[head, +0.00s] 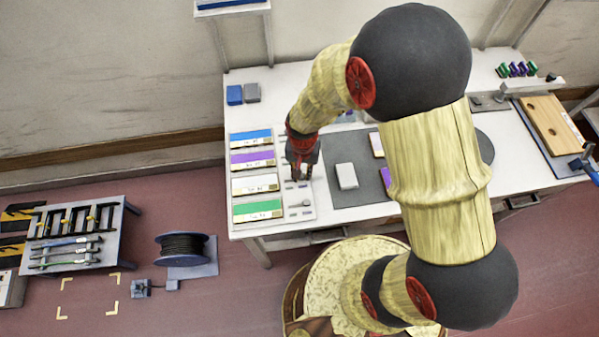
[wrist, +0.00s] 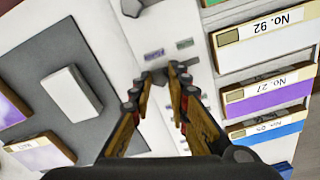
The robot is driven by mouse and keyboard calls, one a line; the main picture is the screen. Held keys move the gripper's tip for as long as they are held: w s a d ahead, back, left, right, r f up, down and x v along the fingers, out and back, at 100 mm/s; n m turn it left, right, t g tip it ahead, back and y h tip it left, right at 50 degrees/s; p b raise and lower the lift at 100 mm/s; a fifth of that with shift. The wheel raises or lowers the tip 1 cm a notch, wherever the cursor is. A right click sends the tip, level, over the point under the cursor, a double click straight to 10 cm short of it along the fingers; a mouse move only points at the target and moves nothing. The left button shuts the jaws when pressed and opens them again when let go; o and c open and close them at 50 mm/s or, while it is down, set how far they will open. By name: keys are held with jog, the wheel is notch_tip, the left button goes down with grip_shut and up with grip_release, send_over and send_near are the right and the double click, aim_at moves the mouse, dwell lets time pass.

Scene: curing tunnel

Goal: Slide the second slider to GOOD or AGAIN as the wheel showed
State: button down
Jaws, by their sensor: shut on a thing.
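My gripper (head: 301,172) reaches down onto the pale slider panel (head: 307,206) beside the coloured plates. In the wrist view my gripper (wrist: 166,78) has its fingertips around a small grey slider knob (wrist: 178,71), and it is shut on it. The fingers hide part of the knob and its track. More small grey sliders (head: 301,204) show on the panel nearer the front edge. No wheel can be made out clearly.
Blue (head: 251,138), purple (head: 252,158), white (head: 254,184) and green (head: 257,210) plates line the panel's left. A white block (head: 346,176) lies on a dark grey mat (head: 345,199) to the right. Blue and grey blocks (head: 235,95) stand at the back.

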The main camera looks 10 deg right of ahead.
aim_at(303, 175)
jog(key=c, duration=1.7)
grip_release()
jog(key=shift+d, duration=0.25)
jog(key=shift+r, duration=0.1)
notch_tip(303, 175, up, 12)
jog(key=shift+f, duration=0.1)
